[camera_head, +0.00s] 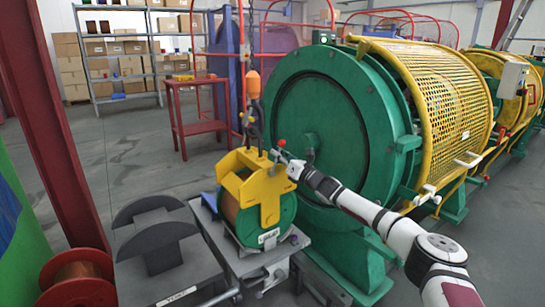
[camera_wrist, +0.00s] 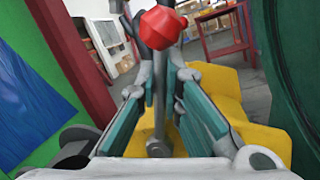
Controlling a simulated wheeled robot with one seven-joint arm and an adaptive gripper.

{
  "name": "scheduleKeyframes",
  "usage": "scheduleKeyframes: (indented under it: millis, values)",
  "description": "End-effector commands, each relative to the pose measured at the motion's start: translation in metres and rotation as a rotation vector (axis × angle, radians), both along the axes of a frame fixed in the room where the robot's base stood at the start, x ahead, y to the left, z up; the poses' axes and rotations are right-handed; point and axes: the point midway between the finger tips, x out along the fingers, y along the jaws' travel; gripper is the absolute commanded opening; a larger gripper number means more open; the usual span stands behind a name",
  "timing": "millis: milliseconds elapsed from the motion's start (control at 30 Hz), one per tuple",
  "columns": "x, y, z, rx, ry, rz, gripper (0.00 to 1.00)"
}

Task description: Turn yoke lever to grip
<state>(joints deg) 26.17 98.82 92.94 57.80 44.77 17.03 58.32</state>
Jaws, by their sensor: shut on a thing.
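The yellow yoke (camera_head: 262,187) hangs below the hoist hook and sits around a bobbin (camera_head: 284,212) with green flanges and copper-coloured winding. The yoke lever's red knob (camera_head: 282,143) stands up at the yoke's upper right. My gripper (camera_head: 280,157) reaches in from the right at the lever. In the wrist view the grey lever (camera_wrist: 157,125) runs between my two fingers (camera_wrist: 160,92), with its red knob (camera_wrist: 161,28) beyond the fingertips. My gripper is shut on the lever. The yellow yoke shows behind the fingers. The exact contact on the lever is partly hidden.
The bobbin rests on a grey trolley (camera_head: 247,264) beside dark curved cradles (camera_head: 155,225). The green strander disc (camera_head: 320,120) stands close behind my gripper. An orange hook block (camera_head: 253,84) and chain hang above. A red table (camera_head: 197,128) and clear floor lie at back left.

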Motion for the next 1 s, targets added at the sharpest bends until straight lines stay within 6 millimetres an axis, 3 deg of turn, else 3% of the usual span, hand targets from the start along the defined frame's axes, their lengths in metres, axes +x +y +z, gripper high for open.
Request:
scheduleKeyframes:
  millis: [400, 1000]
  values:
    - [0.013, -0.012, -0.006, 0.174, 0.118, -0.003, 0.0]
    - [0.014, -0.014, -0.008, 0.21, 0.143, -0.003, 0.0]
